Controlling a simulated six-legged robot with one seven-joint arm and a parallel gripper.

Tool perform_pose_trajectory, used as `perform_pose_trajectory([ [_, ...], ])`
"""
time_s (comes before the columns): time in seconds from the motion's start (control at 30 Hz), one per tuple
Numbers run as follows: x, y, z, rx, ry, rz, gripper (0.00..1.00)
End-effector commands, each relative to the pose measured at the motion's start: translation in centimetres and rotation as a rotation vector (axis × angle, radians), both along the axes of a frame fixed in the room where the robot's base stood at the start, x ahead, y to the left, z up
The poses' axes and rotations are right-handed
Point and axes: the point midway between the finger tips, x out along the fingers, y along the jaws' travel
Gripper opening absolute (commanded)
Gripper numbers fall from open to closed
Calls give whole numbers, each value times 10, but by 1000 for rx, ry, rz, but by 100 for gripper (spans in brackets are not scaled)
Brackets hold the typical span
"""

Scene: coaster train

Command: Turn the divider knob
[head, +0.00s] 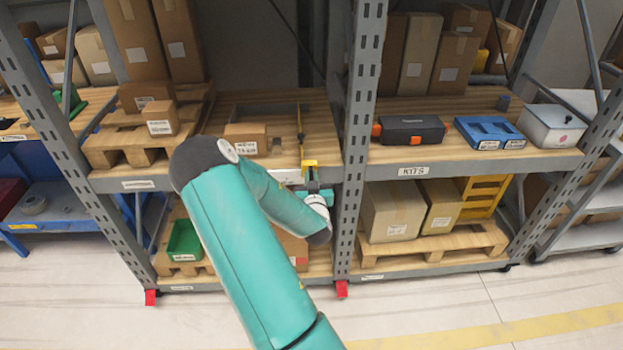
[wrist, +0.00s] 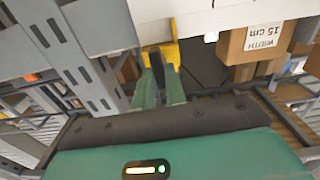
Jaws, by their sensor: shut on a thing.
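The yellow divider mount (head: 310,163) sits at the front edge of the middle shelf, at the end of a thin upright divider (head: 300,125). The mount also shows in the wrist view (wrist: 171,50). My gripper (head: 313,184) is at the mount, in front of the shelf edge. In the wrist view my gripper (wrist: 160,80) has its two green fingers shut on either side of a narrow dark knob (wrist: 157,62). The fingers hide part of the knob, and its exact angle is hard to tell.
A carton (head: 245,138) stands left of the divider; it shows a "WIDTH 15 cm" label in the wrist view (wrist: 252,44). A grey rack upright (head: 362,90) stands close right of my gripper. A black-and-orange case (head: 412,130) lies in the right bay. A green bin (head: 184,238) sits below left.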

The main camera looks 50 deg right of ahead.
Motion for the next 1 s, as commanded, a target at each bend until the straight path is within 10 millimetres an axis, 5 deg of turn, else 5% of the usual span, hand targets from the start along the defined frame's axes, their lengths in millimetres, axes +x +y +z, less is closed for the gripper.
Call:
perform_pose_trajectory([
  [1.0,2,3,-2,-534,609,1,0],
])
